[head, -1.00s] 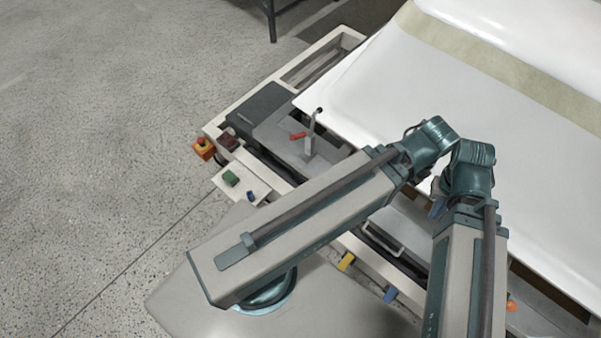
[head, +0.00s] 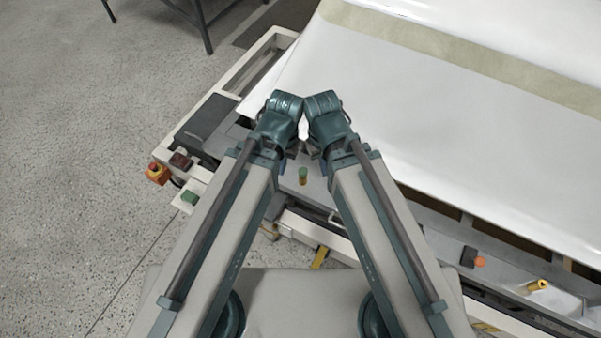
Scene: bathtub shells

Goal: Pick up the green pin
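A small upright pin with a green top (head: 303,171) and a yellow-orange lower part stands on the grey metal surface, in the gap between my two forearms. A small green block (head: 190,197) also shows at the left, partly beside my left arm. My two arms reach forward and their teal wrists meet above the edge of the white shell, beyond the green-topped pin. Both grippers are hidden behind the wrists and forearms, so their fingers do not show.
A large white tub shell (head: 430,110) fills the upper right. An orange-red button box (head: 157,173) sits on the frame at the left. An orange knob (head: 480,262) and a yellow piece (head: 538,285) are at the lower right. Open floor lies at the left.

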